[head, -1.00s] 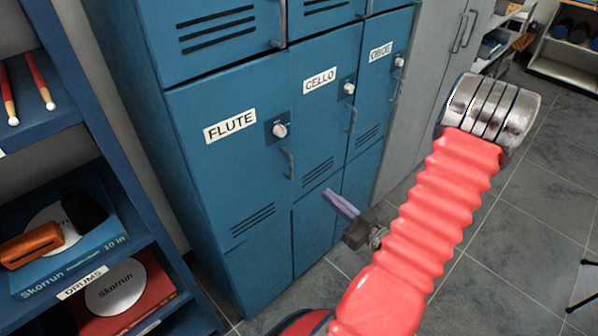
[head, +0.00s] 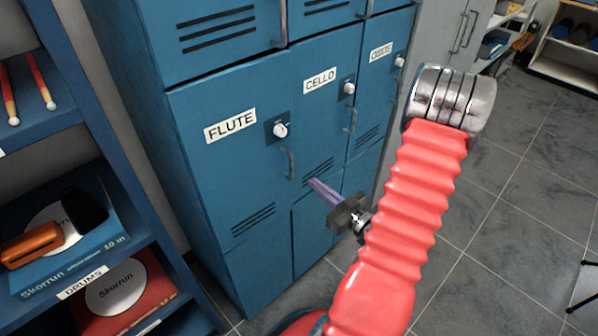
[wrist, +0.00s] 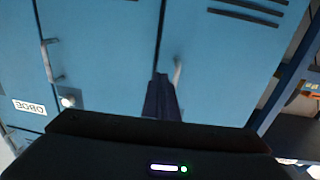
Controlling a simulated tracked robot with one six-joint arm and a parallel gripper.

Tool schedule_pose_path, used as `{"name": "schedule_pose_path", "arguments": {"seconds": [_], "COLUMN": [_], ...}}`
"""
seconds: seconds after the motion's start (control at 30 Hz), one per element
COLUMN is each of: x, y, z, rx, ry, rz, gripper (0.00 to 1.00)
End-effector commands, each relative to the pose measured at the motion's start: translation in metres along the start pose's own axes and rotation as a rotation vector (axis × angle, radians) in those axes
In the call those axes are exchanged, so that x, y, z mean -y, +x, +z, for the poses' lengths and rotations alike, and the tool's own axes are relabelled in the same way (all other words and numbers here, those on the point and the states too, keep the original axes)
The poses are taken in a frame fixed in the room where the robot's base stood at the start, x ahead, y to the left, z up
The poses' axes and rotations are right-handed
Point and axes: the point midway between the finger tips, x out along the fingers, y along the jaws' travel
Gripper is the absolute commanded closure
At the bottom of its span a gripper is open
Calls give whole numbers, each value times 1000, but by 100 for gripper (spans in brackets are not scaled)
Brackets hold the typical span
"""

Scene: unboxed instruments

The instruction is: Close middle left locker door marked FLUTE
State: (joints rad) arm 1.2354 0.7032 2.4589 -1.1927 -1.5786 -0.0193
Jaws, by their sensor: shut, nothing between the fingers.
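The blue FLUTE door (head: 215,165) is at the left of the locker's middle row in the head view. It looks about flush with its frame; a small gap cannot be ruled out. It has a white knob (head: 280,130) and a handle (head: 288,164) at its right edge. My gripper (head: 312,184), with purple fingers, is shut and empty, just right of and below that handle, in front of the lower CELLO door. In the upside-down wrist view, the fingers (wrist: 161,92) point at the door seam beside the FLUTE handle (wrist: 177,72). Contact cannot be told.
The CELLO door (head: 322,130) and OBOE door (head: 376,85) stand to the right and look shut. A blue shelf (head: 130,215) with drum boxes is close on the left. Tiled floor (head: 530,200) is open on the right.

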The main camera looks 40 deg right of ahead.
Motion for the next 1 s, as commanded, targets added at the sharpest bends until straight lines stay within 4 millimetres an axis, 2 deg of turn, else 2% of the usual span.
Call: {"name": "schedule_pose_path", "arguments": {"seconds": [0.6, 0.8, 1.0], "x": [1, 0, 0], "y": [69, 81, 82], "z": [0, 0, 0], "rx": [0, 0, 1], "ry": [0, 0, 0], "rz": [-2, 0, 1], "gripper": [100, 100, 100]}}
